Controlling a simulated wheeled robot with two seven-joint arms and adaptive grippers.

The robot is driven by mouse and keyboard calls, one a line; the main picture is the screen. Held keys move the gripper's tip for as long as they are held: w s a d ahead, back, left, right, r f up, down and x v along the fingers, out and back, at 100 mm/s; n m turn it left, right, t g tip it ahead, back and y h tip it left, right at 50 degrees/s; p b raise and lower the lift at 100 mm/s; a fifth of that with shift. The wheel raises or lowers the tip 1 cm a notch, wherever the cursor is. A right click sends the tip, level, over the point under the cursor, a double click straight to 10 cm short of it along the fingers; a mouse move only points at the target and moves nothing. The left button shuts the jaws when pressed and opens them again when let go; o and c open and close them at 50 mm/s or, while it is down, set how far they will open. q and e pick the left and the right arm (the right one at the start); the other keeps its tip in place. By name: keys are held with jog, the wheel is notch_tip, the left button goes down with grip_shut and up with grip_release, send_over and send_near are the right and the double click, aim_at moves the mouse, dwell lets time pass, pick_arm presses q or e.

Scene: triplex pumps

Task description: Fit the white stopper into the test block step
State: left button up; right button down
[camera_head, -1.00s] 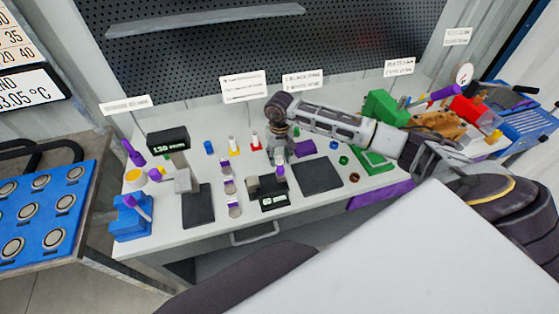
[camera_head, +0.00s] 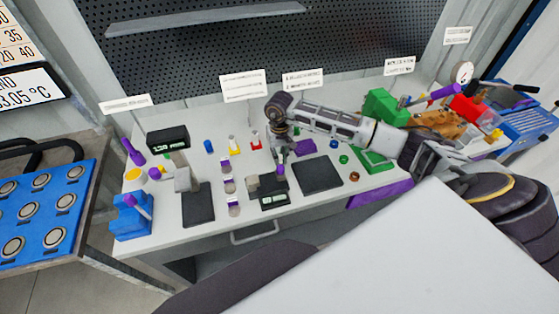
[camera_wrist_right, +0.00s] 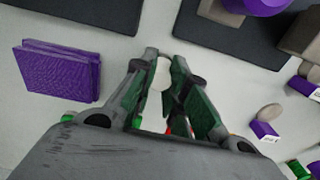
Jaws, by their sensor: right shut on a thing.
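My right gripper (camera_head: 281,158) is over the middle of the bench, and it also shows in the right wrist view (camera_wrist_right: 161,80). Its fingers are shut on a small white rounded piece, which looks like the white stopper (camera_wrist_right: 161,73). The stopper is held clear of the bench top, and its lower part is hidden. A purple block (camera_head: 304,148) lies just right of the gripper in the head view, and at left in the wrist view (camera_wrist_right: 58,70). I cannot tell which piece is the test block step. My left gripper is not in view.
A dark pad (camera_head: 318,176) and a display device (camera_head: 273,199) with a purple knob lie in front of the gripper. Several small purple-and-white pieces (camera_head: 228,185) stand left of it. A green fixture (camera_head: 384,107) stands at right. A blue holder (camera_head: 132,222) stands at left.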

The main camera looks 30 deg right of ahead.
aim_at(280, 157)
jog(key=shift+r, duration=0.1)
notch_tip(280, 157, up, 9)
jog(key=shift+f+b, duration=0.1)
jog(key=shift+b, duration=0.7)
jog(key=shift+r, duration=0.5)
jog(key=shift+s, duration=0.1)
